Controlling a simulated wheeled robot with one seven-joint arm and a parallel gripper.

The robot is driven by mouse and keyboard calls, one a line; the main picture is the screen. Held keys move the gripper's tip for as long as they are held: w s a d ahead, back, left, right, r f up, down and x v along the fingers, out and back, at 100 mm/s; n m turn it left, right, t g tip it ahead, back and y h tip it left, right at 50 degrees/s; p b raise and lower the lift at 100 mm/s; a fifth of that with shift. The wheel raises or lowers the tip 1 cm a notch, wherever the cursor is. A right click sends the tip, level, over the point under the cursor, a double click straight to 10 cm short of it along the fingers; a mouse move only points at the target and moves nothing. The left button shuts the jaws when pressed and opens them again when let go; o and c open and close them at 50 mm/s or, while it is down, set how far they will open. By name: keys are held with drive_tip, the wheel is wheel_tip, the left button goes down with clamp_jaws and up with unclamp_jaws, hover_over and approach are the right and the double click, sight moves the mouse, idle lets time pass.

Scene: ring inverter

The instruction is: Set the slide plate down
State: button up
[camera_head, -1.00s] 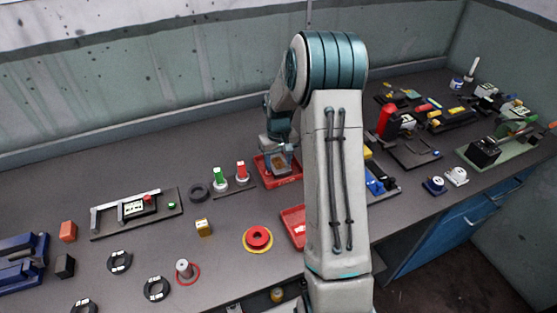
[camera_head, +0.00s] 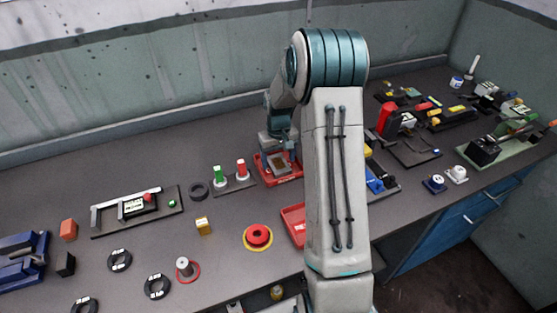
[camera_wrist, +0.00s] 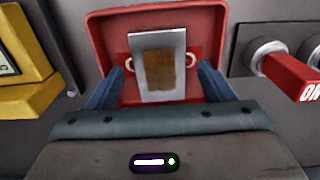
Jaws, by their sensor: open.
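The slide plate (camera_wrist: 175,40) is a flat silver-grey frame around a brown panel, lying in a red tray (camera_wrist: 155,17) in the wrist view. Small pale loops show at both its sides. My gripper (camera_wrist: 160,72) is open, its two blue-grey fingers standing apart to the left and right of the plate's lower part. Visible gaps separate the fingers from the plate. In the head view my gripper (camera_head: 278,150) is over the red tray (camera_head: 291,178) at the back of the bench, and the plate is small and partly hidden there.
Green (camera_head: 219,175) and red (camera_head: 241,169) switches stand just left of the tray. A second red tray (camera_head: 294,222) lies nearer, partly behind my arm. A yellow-ringed red button (camera_head: 258,236) and yellow block (camera_head: 203,226) sit nearby.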

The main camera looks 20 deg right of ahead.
sight(278, 164)
drive_tip(key=s+a+r+b, duration=0.1)
drive_tip(key=s+a+r, duration=0.1)
drive_tip(key=r, duration=0.6)
drive_tip(key=s+a+r, duration=0.2)
drive_tip(key=s+r, duration=0.1)
drive_tip(key=r, duration=0.4)
drive_tip(key=s+a+r+t, duration=0.1)
drive_tip(key=s+a, duration=0.2)
drive_tip(key=s, duration=0.8)
drive_tip(key=s+a+r+t, duration=0.1)
drive_tip(key=s+a, duration=0.3)
drive_tip(key=s, duration=0.7)
drive_tip(key=shift+a+r+t, duration=0.25)
drive_tip(key=shift+r+t, duration=0.1)
drive_tip(key=shift+t, duration=0.15)
